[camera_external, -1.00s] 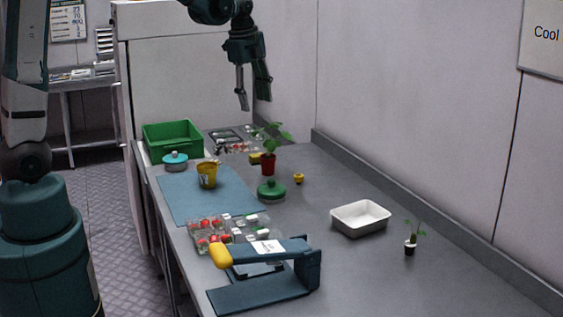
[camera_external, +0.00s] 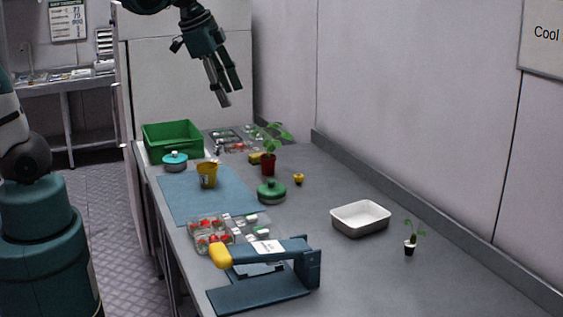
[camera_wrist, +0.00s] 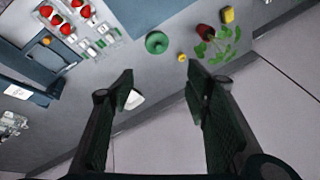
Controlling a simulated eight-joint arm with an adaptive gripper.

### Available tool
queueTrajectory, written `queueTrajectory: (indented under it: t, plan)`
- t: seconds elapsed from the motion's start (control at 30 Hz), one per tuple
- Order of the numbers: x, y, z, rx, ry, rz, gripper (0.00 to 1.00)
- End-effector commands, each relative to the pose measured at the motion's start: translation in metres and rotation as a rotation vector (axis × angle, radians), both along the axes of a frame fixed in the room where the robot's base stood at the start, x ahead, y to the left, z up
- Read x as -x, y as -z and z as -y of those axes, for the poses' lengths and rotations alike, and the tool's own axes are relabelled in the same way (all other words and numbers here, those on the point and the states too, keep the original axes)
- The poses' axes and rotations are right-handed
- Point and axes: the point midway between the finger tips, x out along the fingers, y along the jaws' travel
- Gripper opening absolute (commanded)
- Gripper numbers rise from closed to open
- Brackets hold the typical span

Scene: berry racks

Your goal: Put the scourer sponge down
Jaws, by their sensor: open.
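The scourer sponge (camera_external: 255,158), small and yellow, lies on the bench at the back, beside the red plant pot (camera_external: 268,163) and partly hidden by it and its leaves. It also shows in the wrist view (camera_wrist: 228,15) at the top right as a yellow block with a dark edge, apart from the fingers. My gripper (camera_external: 231,95) hangs high above the back of the bench, with nothing between its fingers. In the wrist view my gripper (camera_wrist: 160,78) has its two fingers spread wide.
A green crate (camera_external: 173,139), a teal-lidded pot (camera_external: 175,161) and a yellow cup (camera_external: 207,175) stand at the left. A green-lidded pot (camera_external: 271,191), small yellow pot (camera_external: 298,179), white tray (camera_external: 360,219), seedling (camera_external: 411,240) and blue sealer (camera_external: 262,294) occupy the bench. The right front is mostly clear.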

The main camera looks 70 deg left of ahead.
Motion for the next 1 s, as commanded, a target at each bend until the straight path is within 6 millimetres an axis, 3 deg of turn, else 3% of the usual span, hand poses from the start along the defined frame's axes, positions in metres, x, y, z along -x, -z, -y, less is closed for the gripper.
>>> queueTrajectory:
  t: [0.7, 1.0]
  plan:
    - [0.108, 0.012, 0.076, 0.224, -0.34, 0.18, 0.47]
    - [0.137, 0.024, 0.093, 0.314, -0.441, 0.227, 0.47]
